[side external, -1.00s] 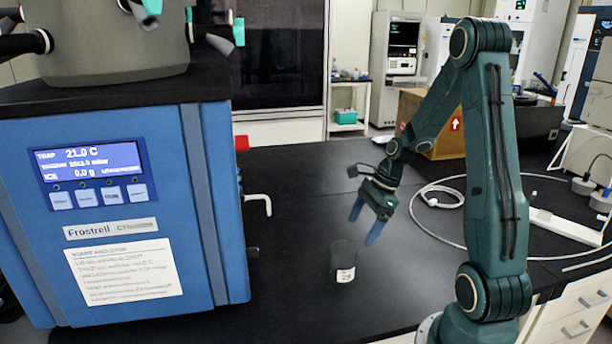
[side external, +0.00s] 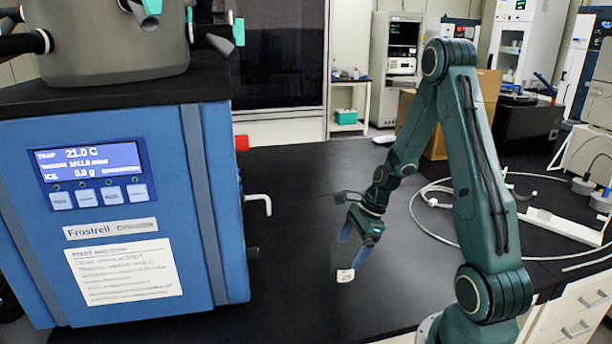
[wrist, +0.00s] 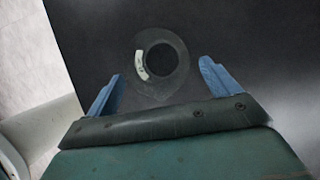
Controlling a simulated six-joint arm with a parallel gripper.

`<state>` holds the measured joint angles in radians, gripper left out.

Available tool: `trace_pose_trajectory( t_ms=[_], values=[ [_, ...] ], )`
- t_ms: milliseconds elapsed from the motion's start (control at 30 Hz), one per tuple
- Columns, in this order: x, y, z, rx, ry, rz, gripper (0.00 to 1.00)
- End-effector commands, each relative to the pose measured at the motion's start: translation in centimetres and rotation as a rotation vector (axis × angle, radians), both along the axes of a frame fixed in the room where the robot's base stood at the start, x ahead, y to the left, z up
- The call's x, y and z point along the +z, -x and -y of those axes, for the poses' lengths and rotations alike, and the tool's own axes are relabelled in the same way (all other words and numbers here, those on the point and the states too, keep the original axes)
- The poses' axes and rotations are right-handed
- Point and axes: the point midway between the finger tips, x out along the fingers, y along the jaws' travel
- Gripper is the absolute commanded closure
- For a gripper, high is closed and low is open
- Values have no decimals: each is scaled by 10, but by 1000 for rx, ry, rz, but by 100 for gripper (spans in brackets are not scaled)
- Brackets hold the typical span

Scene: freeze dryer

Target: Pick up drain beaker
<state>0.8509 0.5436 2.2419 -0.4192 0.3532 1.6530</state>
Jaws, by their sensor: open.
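The drain beaker (wrist: 179,48) is a small clear, dark-looking cup with a white label. In the side external view its label (side external: 345,276) shows on the black bench, and the beaker's walls are hard to make out against the dark top. I see no contact between fingers and beaker there.
The blue freeze dryer (side external: 190,215) stands on the left, with a white drain spout (side external: 260,201) on its side. A white hose (side external: 430,225) lies coiled at the right. A cardboard box (side external: 440,145) stands at the back. The bench between dryer and arm is mostly clear.

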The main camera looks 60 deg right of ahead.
Motion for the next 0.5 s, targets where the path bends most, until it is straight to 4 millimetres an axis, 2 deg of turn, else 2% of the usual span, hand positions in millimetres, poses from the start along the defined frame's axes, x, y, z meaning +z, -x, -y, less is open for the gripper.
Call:
trace_pose_trajectory(
  t_ms=[300,500],
  values=[
    [-30,-8,-9,2,-2,-2,12],
    [-37,-11,-11,2,1,-1,12]
  ],
)
